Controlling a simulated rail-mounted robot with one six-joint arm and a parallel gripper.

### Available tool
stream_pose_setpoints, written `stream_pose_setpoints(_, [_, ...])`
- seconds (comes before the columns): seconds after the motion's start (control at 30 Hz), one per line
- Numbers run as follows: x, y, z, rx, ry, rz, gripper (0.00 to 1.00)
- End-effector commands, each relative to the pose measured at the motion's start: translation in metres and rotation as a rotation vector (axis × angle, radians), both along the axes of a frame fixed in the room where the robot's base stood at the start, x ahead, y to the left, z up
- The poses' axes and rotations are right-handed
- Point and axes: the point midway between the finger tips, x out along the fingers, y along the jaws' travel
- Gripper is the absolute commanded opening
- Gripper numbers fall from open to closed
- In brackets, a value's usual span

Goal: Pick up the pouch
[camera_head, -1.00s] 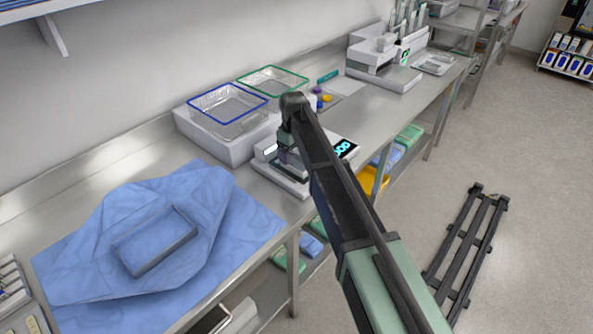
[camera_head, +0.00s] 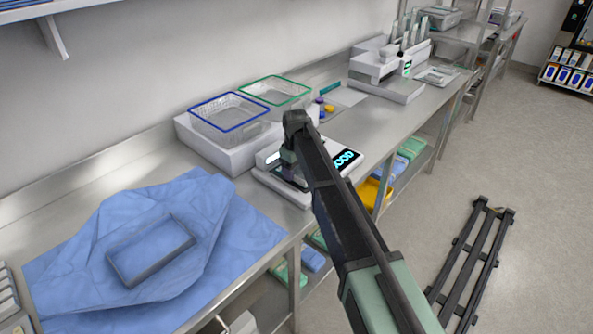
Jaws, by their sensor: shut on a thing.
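My gripper (camera_head: 287,172) is low over a white bench device (camera_head: 292,197) with a dark top and a lit display (camera_head: 345,160). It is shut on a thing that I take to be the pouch. The held thing is small, dark and mostly hidden by my gripper and arm, so its outline cannot be made out. I cannot tell whether it still touches the device. No other pouch is clearly visible on the bench.
A blue drape (camera_head: 90,245) with a grey-framed tray (camera_head: 150,250) lies at left. A larger white machine (camera_head: 385,80) stands farther right.

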Motion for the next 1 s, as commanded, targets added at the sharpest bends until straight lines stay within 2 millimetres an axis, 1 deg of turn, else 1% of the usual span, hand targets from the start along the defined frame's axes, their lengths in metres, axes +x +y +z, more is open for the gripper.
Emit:
stream_pose_setpoints(0.17, [0.0,0.0,0.022,0.0,0.0,0.0,0.4])
stream_pose_setpoints(0.27, [0.0,0.0,0.044,0.0,0.0,0.0,0.4])
stream_pose_setpoints(0.37, [0.0,0.0,0.075,0.0,0.0,0.0,0.4])
stream_pose_setpoints(0.5, [0.0,0.0,0.13,0.0,0.0,0.0,0.4])
stream_pose_setpoints(0.6, [0.0,0.0,0.163,0.0,0.0,0.0,0.4])
stream_pose_setpoints(0.7, [0.0,0.0,0.186,0.0,0.0,0.0,0.4])
stream_pose_setpoints(0.83, [0.0,0.0,0.199,0.0,0.0,0.0,0.4])
stream_pose_setpoints(1.0, [0.0,0.0,0.198,0.0,0.0,0.0,0.4])
